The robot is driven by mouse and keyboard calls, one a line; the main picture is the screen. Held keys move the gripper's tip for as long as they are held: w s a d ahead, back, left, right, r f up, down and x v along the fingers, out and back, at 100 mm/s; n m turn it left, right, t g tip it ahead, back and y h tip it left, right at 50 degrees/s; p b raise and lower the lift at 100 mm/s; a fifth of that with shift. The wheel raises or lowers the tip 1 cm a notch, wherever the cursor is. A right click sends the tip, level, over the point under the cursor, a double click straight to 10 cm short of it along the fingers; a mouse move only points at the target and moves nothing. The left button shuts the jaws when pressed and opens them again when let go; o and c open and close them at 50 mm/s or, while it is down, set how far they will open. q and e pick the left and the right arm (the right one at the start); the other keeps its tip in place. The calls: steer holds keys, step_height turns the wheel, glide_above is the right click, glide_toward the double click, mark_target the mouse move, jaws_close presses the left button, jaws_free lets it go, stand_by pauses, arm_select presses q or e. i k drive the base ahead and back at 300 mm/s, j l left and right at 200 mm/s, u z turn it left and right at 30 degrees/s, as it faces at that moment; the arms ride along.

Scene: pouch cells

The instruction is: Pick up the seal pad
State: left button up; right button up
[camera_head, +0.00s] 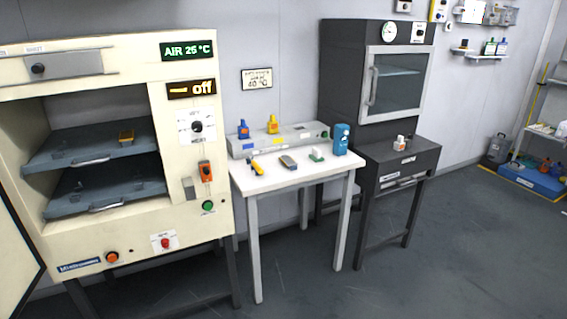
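A small white table (297,176) stands in the middle of the view. A flat grey block (288,162) lies on its top near the front; it may be the seal pad, but it is too small to tell. Left of it is a small yellow and dark item (256,166). Right of it is a white piece with a green part (317,154). A blue device (341,139) stands upright at the table's right end. Neither of my grippers shows.
A cream oven (190,230) with its door open and two grey shelves stands at the left. A long grey unit (285,140) fills the table's back. A dark cabinet (345,75) on a dark stand (400,168) is at the right. The floor in front is clear.

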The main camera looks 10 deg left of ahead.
mark_target(317, 156)
steer(key=i+u, duration=0.2)
steer(key=u, duration=0.15)
steer(key=i+l+u, duration=0.15)
steer(key=u, duration=0.25)
steer(key=i+l+u, duration=0.15)
steer(key=u, duration=0.2)
